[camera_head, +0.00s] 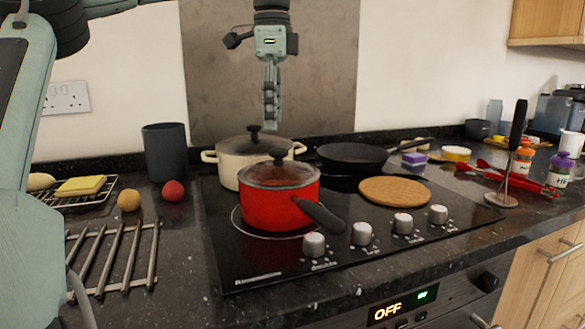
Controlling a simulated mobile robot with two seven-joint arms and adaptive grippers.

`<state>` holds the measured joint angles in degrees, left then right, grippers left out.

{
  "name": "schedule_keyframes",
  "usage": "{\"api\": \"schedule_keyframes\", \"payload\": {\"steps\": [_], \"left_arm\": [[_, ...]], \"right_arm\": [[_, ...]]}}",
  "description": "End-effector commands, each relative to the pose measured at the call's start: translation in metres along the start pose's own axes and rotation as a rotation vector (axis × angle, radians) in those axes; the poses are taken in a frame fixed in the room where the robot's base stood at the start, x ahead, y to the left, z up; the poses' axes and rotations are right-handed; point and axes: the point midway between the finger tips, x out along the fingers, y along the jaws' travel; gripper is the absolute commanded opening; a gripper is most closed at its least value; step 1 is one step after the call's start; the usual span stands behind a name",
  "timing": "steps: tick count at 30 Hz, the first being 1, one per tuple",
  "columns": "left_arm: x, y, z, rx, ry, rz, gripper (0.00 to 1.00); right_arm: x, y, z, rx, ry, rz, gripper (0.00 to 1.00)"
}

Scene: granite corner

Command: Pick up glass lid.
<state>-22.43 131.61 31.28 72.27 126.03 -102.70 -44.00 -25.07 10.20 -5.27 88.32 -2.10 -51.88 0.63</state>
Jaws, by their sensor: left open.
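Two glass lids are in view. One glass lid (281,175) with a dark knob sits on the red saucepan (270,208) at the front of the hob. The other glass lid (237,147), also with a dark knob, sits on the cream pot (229,172) behind it, partly hidden by the saucepan. My left gripper (272,122) points straight down above the pots, its fingertips close to the cream pot's knob in the picture. It is open and holds nothing; its fingers show nearly edge-on. I cannot tell its exact depth. My right gripper is not in view.
A black frying pan (351,158) and a round cork mat (394,192) are to the right on the black hob (225,250). A dark canister (165,151) stands left of the pots. The saucepan's black handle (322,219) points toward the front right. A wall is behind.

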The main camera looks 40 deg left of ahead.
Motion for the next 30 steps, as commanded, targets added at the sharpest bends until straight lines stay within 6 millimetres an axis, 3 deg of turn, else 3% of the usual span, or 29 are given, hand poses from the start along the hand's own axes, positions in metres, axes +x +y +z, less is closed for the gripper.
{"api": "schedule_keyframes", "payload": {"steps": [15, 24, 30], "left_arm": [[0.065, 0.005, -0.014, -0.001, 0.002, 0.002, 0.75], [0.070, 0.005, -0.014, -0.002, 0.002, 0.000, 0.75], [0.069, 0.005, -0.014, -0.002, 0.002, 0.000, 0.51]], "right_arm": [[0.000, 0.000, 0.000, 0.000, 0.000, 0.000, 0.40], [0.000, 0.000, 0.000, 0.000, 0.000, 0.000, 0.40], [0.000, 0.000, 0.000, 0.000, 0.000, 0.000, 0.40]]}}
